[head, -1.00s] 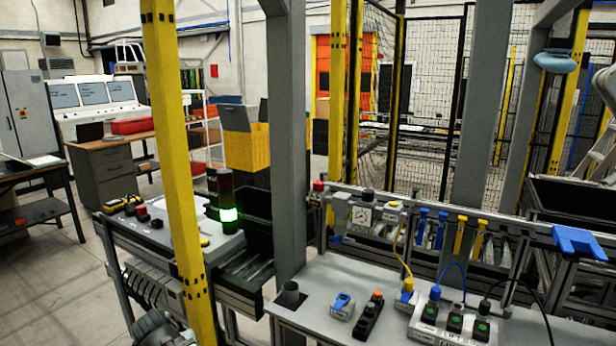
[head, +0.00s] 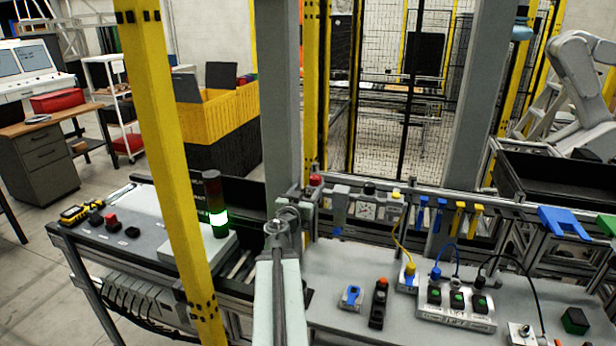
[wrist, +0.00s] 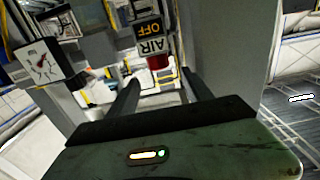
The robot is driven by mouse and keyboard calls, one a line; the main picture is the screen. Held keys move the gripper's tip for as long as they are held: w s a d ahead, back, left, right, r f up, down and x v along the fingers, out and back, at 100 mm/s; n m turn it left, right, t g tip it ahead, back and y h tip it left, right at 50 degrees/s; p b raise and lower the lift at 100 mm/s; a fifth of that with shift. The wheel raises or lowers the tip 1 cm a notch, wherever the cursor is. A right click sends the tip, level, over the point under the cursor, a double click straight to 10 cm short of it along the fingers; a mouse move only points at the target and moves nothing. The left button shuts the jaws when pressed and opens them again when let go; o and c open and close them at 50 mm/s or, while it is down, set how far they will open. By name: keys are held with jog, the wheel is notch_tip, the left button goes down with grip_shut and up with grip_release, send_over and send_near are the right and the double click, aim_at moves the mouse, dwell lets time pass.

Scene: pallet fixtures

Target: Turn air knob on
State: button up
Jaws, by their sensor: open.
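The knob shows roughly between the fingertips. In the head view a red knob (head: 315,180) tops the left end of the rail behind the workbench. My arm rises from the bottom middle, its end just left of and below that knob; the fingers cannot be made out there.
A grey post (head: 280,100) stands close behind my arm, and a yellow post (head: 165,150) to its left. A lit green signal tower (head: 218,217) stands left of my arm. The workbench (head: 340,262) at right carries switch boxes (head: 457,305) and cables.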

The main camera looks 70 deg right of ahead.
aim_at(314, 180)
jog(key=d, duration=0.8)
jog(key=shift+w, duration=0.15)
jog(key=shift+a, duration=0.1)
grip_shut()
